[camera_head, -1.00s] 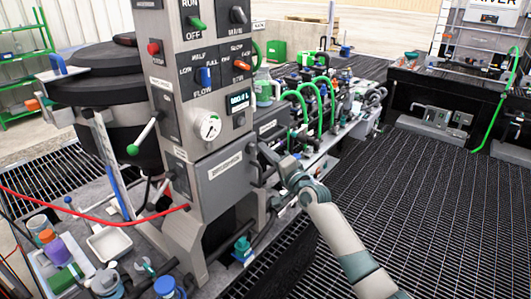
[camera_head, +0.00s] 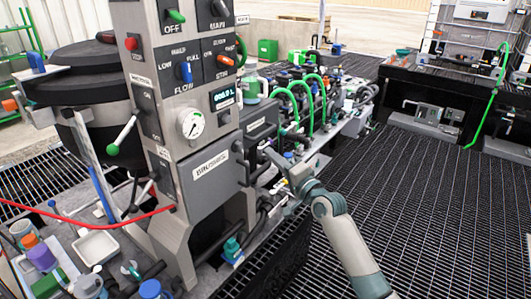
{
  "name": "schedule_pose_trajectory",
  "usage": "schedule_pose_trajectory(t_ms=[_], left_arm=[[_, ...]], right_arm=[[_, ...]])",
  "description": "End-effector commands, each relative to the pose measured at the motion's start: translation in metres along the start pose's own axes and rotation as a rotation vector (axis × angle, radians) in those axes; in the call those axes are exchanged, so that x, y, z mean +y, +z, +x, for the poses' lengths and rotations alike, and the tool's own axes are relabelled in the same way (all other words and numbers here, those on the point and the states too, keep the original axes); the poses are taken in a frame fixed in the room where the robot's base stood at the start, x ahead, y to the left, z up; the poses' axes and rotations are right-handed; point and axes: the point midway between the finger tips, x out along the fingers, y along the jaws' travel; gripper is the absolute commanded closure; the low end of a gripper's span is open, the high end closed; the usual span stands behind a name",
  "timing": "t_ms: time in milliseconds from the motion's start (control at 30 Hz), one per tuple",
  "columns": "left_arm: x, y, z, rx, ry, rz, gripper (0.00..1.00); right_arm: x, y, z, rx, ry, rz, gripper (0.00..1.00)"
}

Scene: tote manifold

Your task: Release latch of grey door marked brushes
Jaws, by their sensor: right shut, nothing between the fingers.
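The grey door (camera_head: 214,183) is on the lower front of the grey control column, with a white label that is blurred but seems to read "BRUSHES". A dark latch or handle (camera_head: 240,152) shows at the door's right edge. It is small, and I cannot tell its position. The door looks closed, though its right edge is partly unclear. My right gripper (camera_head: 270,155) is shut and empty, just right of the door's latch edge, apparently apart from it. My left gripper is out of view.
The control column carries a gauge (camera_head: 192,124), knobs and a green-tipped lever (camera_head: 123,134). Green hoses (camera_head: 312,88) and fittings crowd the bench behind my right gripper. A red cable (camera_head: 90,226) crosses the left. Open grating (camera_head: 430,210) lies to the right.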

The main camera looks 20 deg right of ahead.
Motion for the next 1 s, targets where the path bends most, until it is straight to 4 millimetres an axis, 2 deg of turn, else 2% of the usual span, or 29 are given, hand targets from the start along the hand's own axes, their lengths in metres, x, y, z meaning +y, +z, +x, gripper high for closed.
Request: schedule_pose_trajectory(t_ms=[100,233,767,867,1000], left_arm=[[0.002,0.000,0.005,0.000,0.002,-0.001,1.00],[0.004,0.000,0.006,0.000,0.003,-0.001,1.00],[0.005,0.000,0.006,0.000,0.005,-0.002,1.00],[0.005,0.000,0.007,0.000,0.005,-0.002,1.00],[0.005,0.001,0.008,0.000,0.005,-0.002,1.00]], right_arm=[[0.001,0.001,-0.014,0.000,0.000,0.000,1.00],[0.000,0.000,-0.021,0.001,-0.001,0.000,1.00],[-0.001,0.000,-0.023,0.000,0.000,0.000,1.00],[0.005,0.001,-0.024,0.000,0.009,-0.003,1.00],[0.034,0.008,-0.026,0.001,0.054,-0.024,1.00]])
